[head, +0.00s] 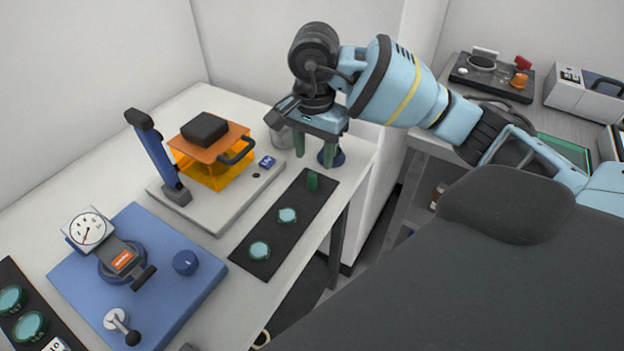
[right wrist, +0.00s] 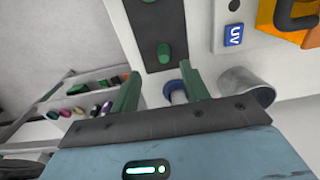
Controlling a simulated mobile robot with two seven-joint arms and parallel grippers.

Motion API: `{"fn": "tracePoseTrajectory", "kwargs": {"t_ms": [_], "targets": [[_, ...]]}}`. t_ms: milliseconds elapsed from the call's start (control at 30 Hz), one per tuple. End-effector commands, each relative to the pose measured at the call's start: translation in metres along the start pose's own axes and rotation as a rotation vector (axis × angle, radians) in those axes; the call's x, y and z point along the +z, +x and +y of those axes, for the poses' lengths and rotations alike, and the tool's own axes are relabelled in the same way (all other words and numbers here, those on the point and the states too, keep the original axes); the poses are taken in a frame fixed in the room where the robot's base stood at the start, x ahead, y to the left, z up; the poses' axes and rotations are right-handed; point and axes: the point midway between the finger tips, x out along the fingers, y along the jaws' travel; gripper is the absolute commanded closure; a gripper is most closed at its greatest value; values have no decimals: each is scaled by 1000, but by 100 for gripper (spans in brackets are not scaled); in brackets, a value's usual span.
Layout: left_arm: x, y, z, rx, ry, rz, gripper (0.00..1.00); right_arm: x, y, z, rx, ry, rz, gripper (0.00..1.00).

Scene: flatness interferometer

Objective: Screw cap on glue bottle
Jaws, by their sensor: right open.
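My right gripper (head: 313,158) is open, pointing down over the table's right end, with its two green fingers apart. A small blue round piece (head: 331,157) stands on the table by one fingertip and is partly hidden by it. In the right wrist view a blue and white round piece (right wrist: 176,93) shows between the fingers, apparently untouched. A small dark green upright piece (head: 312,180) stands on the black mat (head: 270,222); it also shows in the right wrist view (right wrist: 164,52). I cannot tell which of these is the glue bottle or the cap. My left gripper is not in view.
A grey metal cylinder (head: 279,136) stands close behind the right gripper. Two teal discs (head: 287,216) lie on the mat. An orange box with a black top (head: 204,128) and a blue dial-gauge base (head: 150,285) stand to the left. A side bench (head: 545,117) is at right.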

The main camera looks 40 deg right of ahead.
Motion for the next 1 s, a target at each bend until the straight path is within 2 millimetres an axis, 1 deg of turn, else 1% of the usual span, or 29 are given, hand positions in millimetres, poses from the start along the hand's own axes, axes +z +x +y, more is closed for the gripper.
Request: {"fn": "tracePoseTrajectory", "kwargs": {"t_ms": [100, 200, 467, 533, 800, 900, 1000], "targets": [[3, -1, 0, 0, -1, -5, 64, 0, 14, 0, 4, 0, -1, 54], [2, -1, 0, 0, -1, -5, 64, 0, 20, 0, 2, -1, -2, 54], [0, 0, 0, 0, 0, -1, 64, 0, 21, 0, 1, -1, -1, 54], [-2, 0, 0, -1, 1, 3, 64, -1, 25, -1, 2, 0, -1, 54], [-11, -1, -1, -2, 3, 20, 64, -5, 60, -6, 3, 0, -1, 54], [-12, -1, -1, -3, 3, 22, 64, -5, 69, -6, 2, 0, -1, 54], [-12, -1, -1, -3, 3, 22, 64, -5, 72, -6, 1, 0, 0, 54]]}}
